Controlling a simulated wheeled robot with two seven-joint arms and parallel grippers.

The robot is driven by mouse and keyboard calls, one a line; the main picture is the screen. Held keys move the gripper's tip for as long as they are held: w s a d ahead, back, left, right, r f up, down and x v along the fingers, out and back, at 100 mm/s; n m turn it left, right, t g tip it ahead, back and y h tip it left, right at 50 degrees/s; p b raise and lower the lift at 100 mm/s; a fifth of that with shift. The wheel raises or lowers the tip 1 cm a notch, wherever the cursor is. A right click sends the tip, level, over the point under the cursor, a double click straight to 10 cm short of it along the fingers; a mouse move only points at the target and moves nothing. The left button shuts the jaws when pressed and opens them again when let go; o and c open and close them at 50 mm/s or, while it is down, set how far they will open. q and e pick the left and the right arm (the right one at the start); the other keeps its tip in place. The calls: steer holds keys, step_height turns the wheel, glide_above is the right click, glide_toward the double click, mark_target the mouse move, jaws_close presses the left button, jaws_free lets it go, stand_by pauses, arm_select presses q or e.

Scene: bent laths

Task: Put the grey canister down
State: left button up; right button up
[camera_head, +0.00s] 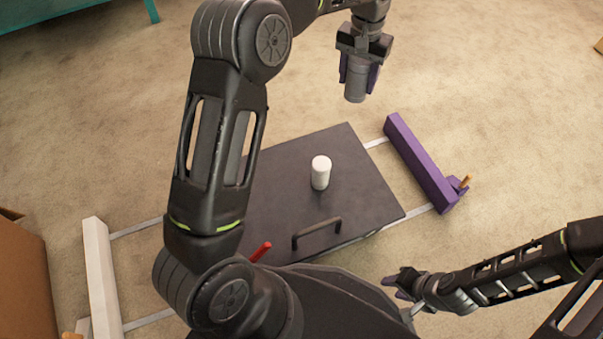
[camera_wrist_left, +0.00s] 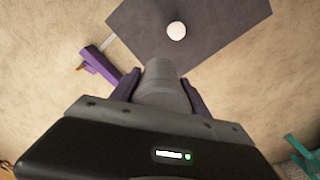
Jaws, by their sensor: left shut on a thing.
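The grey canister (camera_head: 356,83) is a short cylinder between the purple-tipped fingers of my left gripper (camera_head: 359,74). My left gripper is shut on it and holds it with its lower end hanging free, beyond the far edge of the dark board. In the left wrist view the canister (camera_wrist_left: 163,88) sits between the two purple fingers (camera_wrist_left: 160,92). My right gripper (camera_head: 398,286) is at the lower right, near the board's near right side; its fingers look apart, with nothing visible between them.
A white canister (camera_head: 320,172) stands on the dark board (camera_head: 285,165), which has a black handle (camera_head: 316,232). A purple beam (camera_head: 420,163) lies right, a white beam (camera_head: 102,275) left. A red stick (camera_head: 260,252) shows near my arm. A brown box (camera_head: 22,285) stands far left.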

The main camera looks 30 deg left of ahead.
arm_select(q)
steer(key=shift+w, duration=0.2)
steer(key=s+a+f+n+b, duration=0.1)
steer(key=s+a+f, duration=0.55)
steer(key=f, duration=0.35)
steer(key=s+a+f, duration=0.5)
steer(key=a+f, duration=0.2)
steer(key=f, duration=0.3)
steer(key=s+f, duration=0.6)
steer(key=s, duration=0.2)
steer(key=shift+s+a, duration=0.2)
steer(key=shift+a, duration=0.25)
steer(key=shift+f, duration=0.1)
step_height(320, 180, down, 6)
steer(key=b, duration=0.3)
